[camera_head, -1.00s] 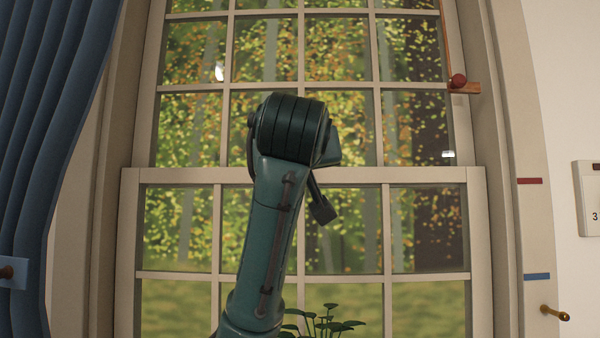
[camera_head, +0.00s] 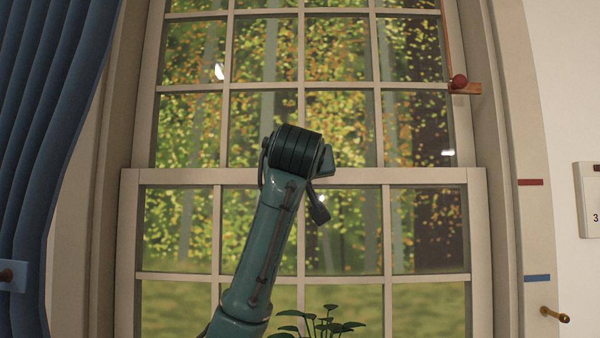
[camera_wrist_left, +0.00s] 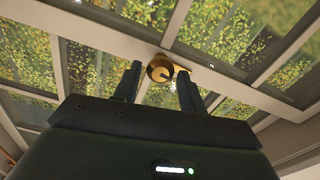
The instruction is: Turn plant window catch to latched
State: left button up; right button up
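The brass window catch (camera_wrist_left: 160,69) shows in the left wrist view on the pale rail of the window (camera_head: 430,176). It has a round slotted boss with a short arm pointing right. In the head view the catch is hidden behind my left arm. My left gripper (camera_wrist_left: 158,82) has its two dark fingers apart, one on each side of the catch. I cannot tell whether either finger touches it. In the head view the left arm rises from the bottom and its wrist covers the middle of the rail. My right gripper is in neither view.
A leafy plant (camera_head: 320,323) stands low in front of the window. A blue curtain (camera_head: 45,130) hangs at the left. A red knob (camera_head: 459,81) is at the upper right, a brass peg (camera_head: 554,314) at the lower right. Red (camera_head: 530,182) and blue (camera_head: 537,278) marks lie on the right frame.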

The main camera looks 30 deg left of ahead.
pick_arm(q)
jog(key=c, duration=0.7)
